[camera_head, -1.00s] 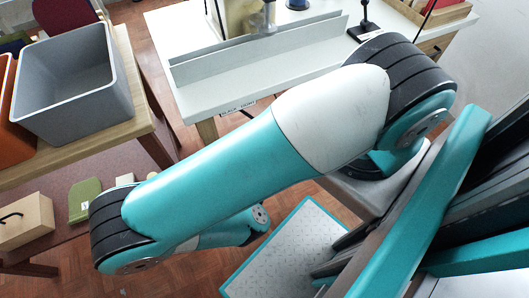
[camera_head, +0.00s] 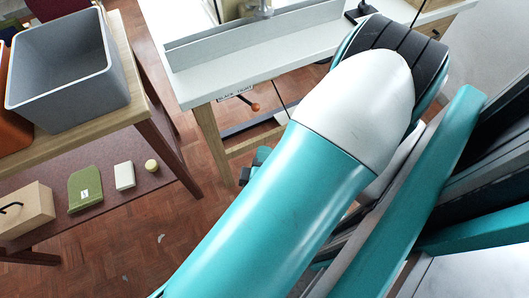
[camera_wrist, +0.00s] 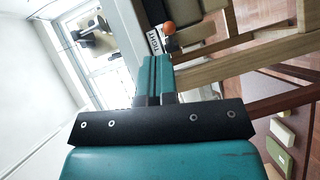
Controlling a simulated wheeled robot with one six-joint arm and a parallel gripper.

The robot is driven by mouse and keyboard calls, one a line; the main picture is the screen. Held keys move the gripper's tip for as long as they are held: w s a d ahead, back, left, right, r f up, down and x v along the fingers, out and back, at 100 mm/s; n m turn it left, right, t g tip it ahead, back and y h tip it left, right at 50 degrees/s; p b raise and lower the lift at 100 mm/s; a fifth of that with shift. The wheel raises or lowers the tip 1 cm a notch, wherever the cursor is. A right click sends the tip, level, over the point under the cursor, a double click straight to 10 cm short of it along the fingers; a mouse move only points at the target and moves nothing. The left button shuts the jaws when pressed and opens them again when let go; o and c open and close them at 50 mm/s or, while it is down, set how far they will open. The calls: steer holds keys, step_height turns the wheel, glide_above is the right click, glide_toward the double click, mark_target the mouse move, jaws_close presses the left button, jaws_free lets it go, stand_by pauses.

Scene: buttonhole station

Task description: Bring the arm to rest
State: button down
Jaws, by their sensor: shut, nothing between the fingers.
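My gripper (camera_wrist: 155,75) shows in the wrist view as two teal fingers side by side, shut against each other with nothing between them. Behind the fingers, at a distance, are the table's wooden leg and an orange knob (camera_wrist: 169,28). In the head view my teal and white arm runs from the upper right down to the bottom edge.
A white work table (camera_head: 262,66) with a raised metal fence stands at the top. A grey bin (camera_head: 68,105) sits on a wooden bench at the left. A green object (camera_head: 85,188) and a wooden box (camera_head: 28,212) lie on its lower shelf. Parquet floor (camera_head: 130,255) is open between them.

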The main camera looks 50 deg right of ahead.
stand_by(0.3)
steer(key=a+r+m+g+y+p, duration=0.1)
steer(key=a+r+g+y+p, duration=0.15)
steer(key=a+r+g, duration=0.45)
steer(key=a+r+m+g+y+p, duration=0.1)
steer(key=a+r+g+y+p, duration=0.25)
steer(key=r, duration=0.55)
steer(key=w+d+r+n+y+p, duration=0.1)
steer(key=r+y, duration=0.4)
steer(key=r, duration=0.8)
steer(key=w+r+n+y+p, duration=0.1)
steer(key=r+y, duration=0.5)
steer(key=r, duration=0.7)
steer(key=shift+w+d+n+t+p, duration=0.35)
steer(key=shift+w+n+t, duration=0.15)
steer(key=shift+n, duration=0.2)
